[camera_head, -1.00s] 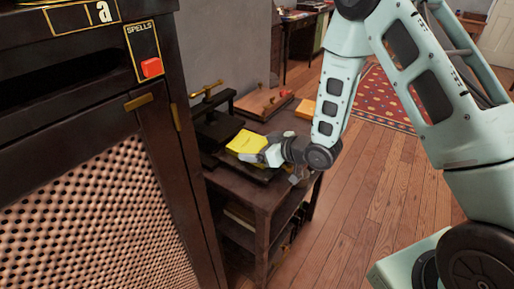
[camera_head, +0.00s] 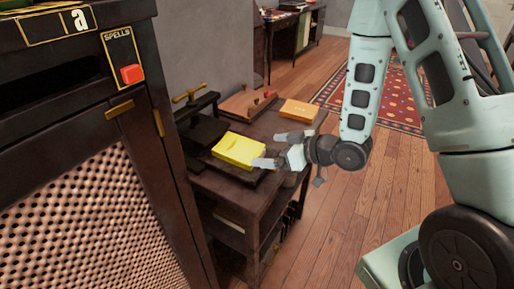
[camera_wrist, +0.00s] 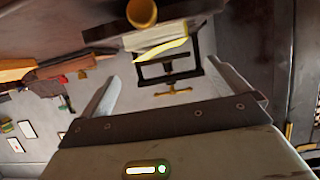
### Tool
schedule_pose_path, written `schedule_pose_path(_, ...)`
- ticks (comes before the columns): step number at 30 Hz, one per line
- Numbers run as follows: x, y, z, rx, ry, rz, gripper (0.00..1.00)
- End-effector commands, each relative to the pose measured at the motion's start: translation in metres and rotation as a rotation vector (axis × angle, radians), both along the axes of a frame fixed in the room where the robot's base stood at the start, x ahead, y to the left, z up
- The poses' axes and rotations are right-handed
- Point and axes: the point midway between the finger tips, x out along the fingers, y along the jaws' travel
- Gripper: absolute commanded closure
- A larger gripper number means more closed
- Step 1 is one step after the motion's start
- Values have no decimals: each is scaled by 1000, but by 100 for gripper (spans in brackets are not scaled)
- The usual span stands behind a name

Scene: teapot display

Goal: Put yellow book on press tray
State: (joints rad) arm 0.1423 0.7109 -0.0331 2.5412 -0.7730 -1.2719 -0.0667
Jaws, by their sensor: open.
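The yellow book (camera_head: 239,149) lies flat on the dark tray (camera_head: 232,172) of the press, on a small dark table. The press (camera_head: 200,124) stands behind it with a brass handle on top. My gripper (camera_head: 274,150) is open and empty, just right of the book and apart from it. In the wrist view the book (camera_wrist: 168,51) shows as a yellow strip beyond my open fingers (camera_wrist: 170,88), in front of the press frame (camera_wrist: 165,68).
An orange book (camera_head: 299,109) and a wooden board (camera_head: 245,101) lie at the table's back. A dark cabinet (camera_head: 140,140) with a red button stands close on the left. Free wooden floor (camera_head: 345,225) lies right of the table.

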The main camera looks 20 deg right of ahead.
Motion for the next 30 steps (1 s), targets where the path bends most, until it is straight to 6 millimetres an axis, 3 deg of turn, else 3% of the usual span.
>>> schedule_pose_path(1, -4, -2, 7, 1, 5, 1, 0)
schedule_pose_path(10, -11, -3, 10, -23, 16, 7, 0)
schedule_pose_path(15, -9, 23, 16, -157, 121, 19, 0)
schedule_pose_path(19, -24, 50, 29, -288, 260, 12, 0)
schedule_pose_path(23, -57, 75, 46, -395, 414, 1, 0)
schedule_pose_path(30, -162, 111, 87, -553, 712, 15, 0)
